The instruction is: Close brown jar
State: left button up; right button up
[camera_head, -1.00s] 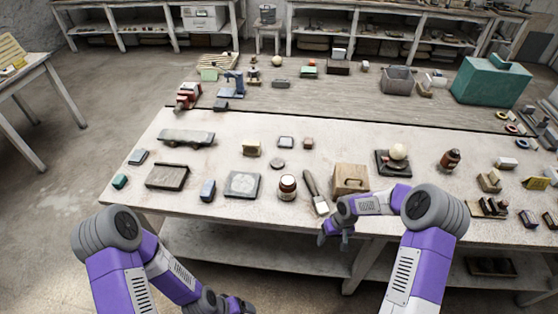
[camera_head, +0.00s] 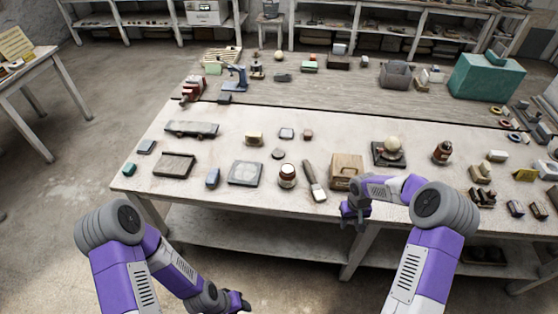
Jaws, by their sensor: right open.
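A small brown jar (camera_head: 287,177) with a pale label stands upright near the front of the white table, left of a brush. Its top is too small to read clearly. A small dark round disc (camera_head: 278,153) lies behind it. A second brown bottle (camera_head: 442,151) stands farther right. My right gripper (camera_head: 354,214) is open and empty at the table's front edge, in front of the wooden box and to the right of the jar. My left gripper (camera_head: 240,301) is low, below and in front of the table, at the bottom of the view; its jaws are unclear.
A brush (camera_head: 314,182) lies between the jar and a wooden box (camera_head: 346,170). A grey square plate (camera_head: 245,173) lies left of the jar. A pale sphere (camera_head: 393,144) rests on a dark base.

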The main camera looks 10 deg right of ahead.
aim_at(287, 173)
jog(key=k, duration=0.5)
jog(key=u, duration=0.65)
jog(key=i, duration=2.1)
jog(key=z, duration=0.65)
